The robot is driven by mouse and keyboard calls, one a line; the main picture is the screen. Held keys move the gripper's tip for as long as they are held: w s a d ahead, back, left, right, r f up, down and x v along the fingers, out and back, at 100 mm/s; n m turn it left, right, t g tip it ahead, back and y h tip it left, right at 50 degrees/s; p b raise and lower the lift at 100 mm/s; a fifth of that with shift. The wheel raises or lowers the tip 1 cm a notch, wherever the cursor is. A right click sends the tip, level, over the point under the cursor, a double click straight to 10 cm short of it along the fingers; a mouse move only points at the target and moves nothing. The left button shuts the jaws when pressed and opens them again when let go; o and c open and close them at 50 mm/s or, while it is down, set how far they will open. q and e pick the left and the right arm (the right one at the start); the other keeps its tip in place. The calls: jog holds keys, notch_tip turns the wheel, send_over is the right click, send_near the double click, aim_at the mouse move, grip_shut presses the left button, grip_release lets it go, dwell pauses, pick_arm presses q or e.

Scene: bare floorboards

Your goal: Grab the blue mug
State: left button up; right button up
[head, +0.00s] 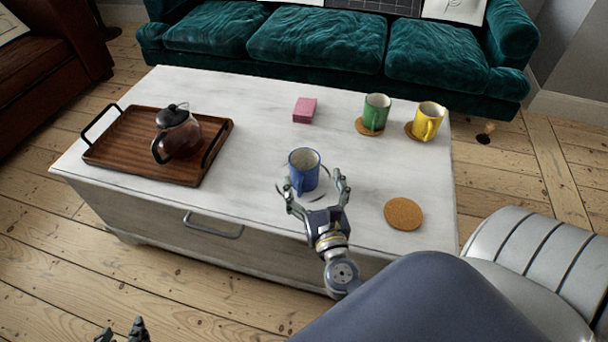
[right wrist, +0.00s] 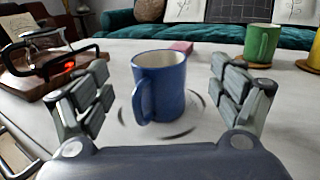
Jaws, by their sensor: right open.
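The blue mug (head: 304,168) stands upright near the front edge of the white table, its handle toward the front left. It also shows in the right wrist view (right wrist: 160,86), between the fingers and a little beyond them. My right gripper (head: 314,188) is open, with its fingers spread to either side of the mug's near side. I see no finger closed on the mug. The right gripper also shows in the right wrist view (right wrist: 160,95). My left gripper (head: 124,331) shows only in part at the bottom edge of the head view, low beside the table.
A wooden tray (head: 112,145) with a glass teapot (head: 181,138) stands on the left. A green mug (head: 376,112) and a yellow mug (head: 427,121) stand on coasters at the back right. A bare cork coaster (head: 404,213) lies right of my gripper. Pink notes (head: 305,110) lie behind.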

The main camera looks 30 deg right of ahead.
aim_at(305, 161)
jog(key=x, duration=0.8)
jog(key=shift+a+f, duration=0.15)
jog(key=shift+f, duration=0.15)
jog(key=c, duration=1.8)
